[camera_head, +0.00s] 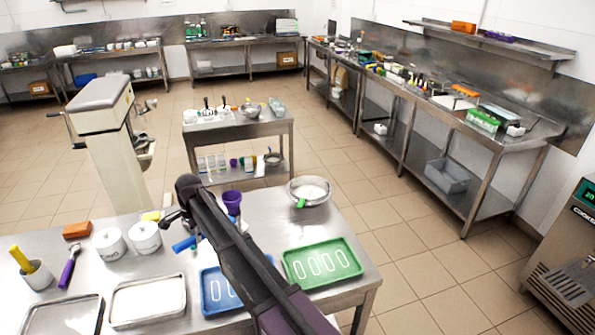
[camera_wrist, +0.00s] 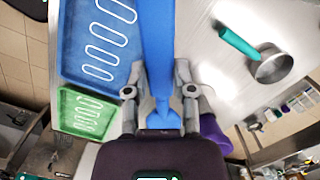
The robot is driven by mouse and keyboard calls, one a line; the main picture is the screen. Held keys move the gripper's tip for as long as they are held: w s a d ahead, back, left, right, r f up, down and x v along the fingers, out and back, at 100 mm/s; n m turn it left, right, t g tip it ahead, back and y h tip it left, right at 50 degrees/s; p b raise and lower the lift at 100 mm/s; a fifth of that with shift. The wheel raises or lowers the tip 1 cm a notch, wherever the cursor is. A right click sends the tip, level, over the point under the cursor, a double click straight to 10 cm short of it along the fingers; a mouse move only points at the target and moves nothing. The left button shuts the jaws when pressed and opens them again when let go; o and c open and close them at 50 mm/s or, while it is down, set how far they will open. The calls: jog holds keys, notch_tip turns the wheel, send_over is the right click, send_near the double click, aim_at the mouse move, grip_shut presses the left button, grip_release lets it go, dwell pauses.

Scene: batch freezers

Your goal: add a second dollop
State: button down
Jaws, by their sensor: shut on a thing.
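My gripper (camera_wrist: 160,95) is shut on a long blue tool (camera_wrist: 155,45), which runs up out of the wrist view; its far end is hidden. In the head view the blue tool (camera_head: 184,243) shows near the table beside my arm. A blue tray (camera_head: 210,293) with white oval outlines lies on the steel table, partly hidden by my arm; it also shows in the wrist view (camera_wrist: 82,58). A metal bowl (camera_head: 322,199) with white contents stands at the table's back right. I cannot make out any dollop on the tray.
A green tray (camera_head: 350,262) with oval outlines lies right of the blue one. A purple cup (camera_head: 232,197), two white tubs (camera_head: 111,243), an orange block (camera_head: 77,230) and metal trays (camera_head: 148,299) share the table. A green-handled metal pan (camera_wrist: 272,66) shows in the wrist view.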

notch_tip(320, 180, down, 7)
jog(key=b, duration=0.6)
jog(key=shift+s, duration=0.1)
